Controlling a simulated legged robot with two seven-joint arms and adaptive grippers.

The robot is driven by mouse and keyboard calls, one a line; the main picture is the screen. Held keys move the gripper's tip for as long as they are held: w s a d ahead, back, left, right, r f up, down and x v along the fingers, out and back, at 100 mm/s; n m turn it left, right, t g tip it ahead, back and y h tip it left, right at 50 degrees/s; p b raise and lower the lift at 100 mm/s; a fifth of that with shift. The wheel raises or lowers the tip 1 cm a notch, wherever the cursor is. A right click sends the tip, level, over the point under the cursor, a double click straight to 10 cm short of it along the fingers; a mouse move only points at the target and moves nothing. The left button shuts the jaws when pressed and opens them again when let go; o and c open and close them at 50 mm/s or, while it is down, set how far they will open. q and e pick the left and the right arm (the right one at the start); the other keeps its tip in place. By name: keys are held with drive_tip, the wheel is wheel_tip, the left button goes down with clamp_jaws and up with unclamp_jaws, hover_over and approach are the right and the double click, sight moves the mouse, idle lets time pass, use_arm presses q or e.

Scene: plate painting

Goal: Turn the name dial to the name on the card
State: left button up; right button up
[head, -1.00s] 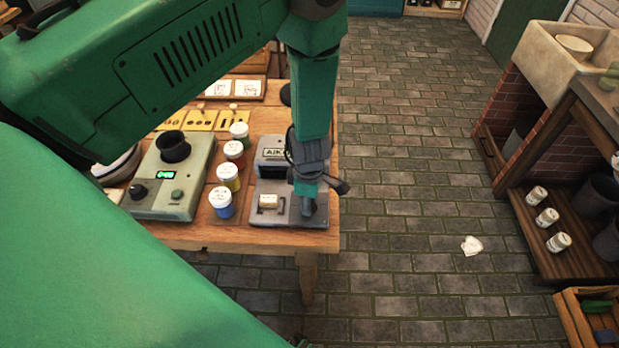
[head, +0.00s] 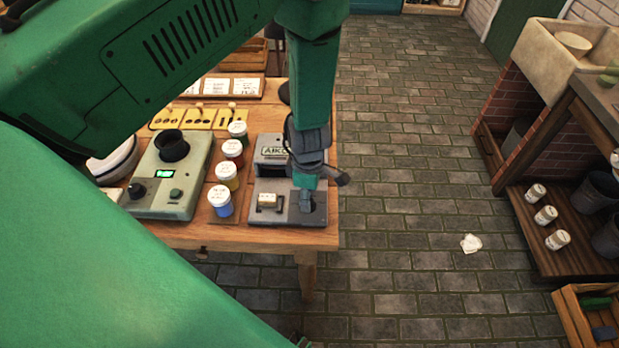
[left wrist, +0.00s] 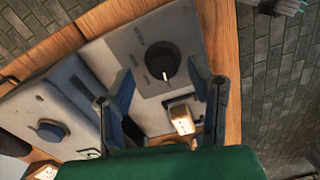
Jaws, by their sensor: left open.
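The grey dial machine (head: 262,188) sits at the front right corner of the wooden table, and a plate on it reads what looks like "AIKO" (head: 274,151). Its round black dial (left wrist: 163,66) with a white pointer mark shows in the left wrist view. My left gripper (head: 306,205) points down over the machine's right part and hides the dial in the head view. In the left wrist view my left gripper (left wrist: 160,80) is open, with one finger on each side of the dial; I cannot tell whether they touch it. White cards (head: 218,86) stand at the table's back, their writing too small to read.
Paint jars (head: 221,200) stand in a row just left of the machine. A pale green device (head: 170,195) with a black cup stands further left. A pale handle (left wrist: 182,119) on the machine is close to the right finger.

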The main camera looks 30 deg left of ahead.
use_arm(q)
wheel_tip(320, 180, up, 10)
idle(0.3)
drive_tip(key=shift+w+f, duration=0.1)
drive_tip(key=shift+f, duration=0.05)
